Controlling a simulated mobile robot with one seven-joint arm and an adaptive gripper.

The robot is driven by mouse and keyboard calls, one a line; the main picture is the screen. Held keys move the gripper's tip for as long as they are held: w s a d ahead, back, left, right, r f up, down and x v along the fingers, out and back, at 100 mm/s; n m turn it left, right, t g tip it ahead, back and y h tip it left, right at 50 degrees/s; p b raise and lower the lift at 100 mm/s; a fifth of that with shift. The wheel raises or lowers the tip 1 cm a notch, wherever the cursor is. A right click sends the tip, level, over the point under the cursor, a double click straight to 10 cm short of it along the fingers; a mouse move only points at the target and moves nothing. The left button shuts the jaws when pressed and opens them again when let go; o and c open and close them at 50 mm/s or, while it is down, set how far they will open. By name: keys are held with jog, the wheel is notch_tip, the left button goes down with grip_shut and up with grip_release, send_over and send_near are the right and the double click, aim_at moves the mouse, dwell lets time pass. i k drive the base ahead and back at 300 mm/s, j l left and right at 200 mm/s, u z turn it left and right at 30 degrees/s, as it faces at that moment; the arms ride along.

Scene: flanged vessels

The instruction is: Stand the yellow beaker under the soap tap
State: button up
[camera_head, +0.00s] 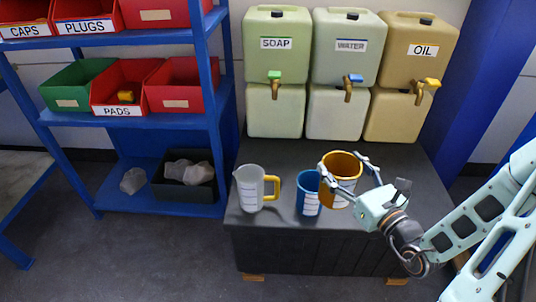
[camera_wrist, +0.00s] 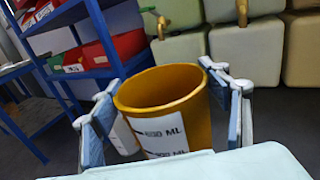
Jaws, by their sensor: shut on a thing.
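The yellow beaker (camera_head: 341,187) is an orange-yellow open cup with a white label, at the middle right of the dark bench. It also fills the middle of the wrist view (camera_wrist: 165,98), upright or nearly so. My gripper (camera_head: 347,170) is shut on it, one finger on each side; the fingers also show in the wrist view (camera_wrist: 165,112). I cannot tell whether its base touches the bench. The soap tap (camera_head: 274,90), brass with a green handle, is on the pale green SOAP container (camera_head: 277,50), back and left of the beaker.
A blue beaker (camera_head: 308,193) stands close left of the yellow one. WATER (camera_head: 347,48) and OIL (camera_head: 417,50) containers line the back. The bench below the soap tap is clear. A blue shelf (camera_head: 130,122) stands left.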

aim_at(274, 153)
jog(key=j+z, duration=0.15)
jog(key=j, duration=0.5)
jog(key=j+z, duration=0.15)
jog(key=j, duration=0.15)
jog(key=k+j+z, duration=0.2)
jog(key=j, duration=0.15)
jog(key=j+z, duration=0.4)
jog(key=j, duration=0.25)
jog(key=k+j+z, duration=0.1)
jog(key=j+z, duration=0.25)
jog(key=j, duration=0.25)
jog(key=j+z, duration=0.4)
jog(key=j, duration=0.2)
jog(key=j+z, duration=0.4)
jog(key=j, duration=0.2)
jog(key=i+j+z, duration=0.2)
jog(key=j, duration=0.85)
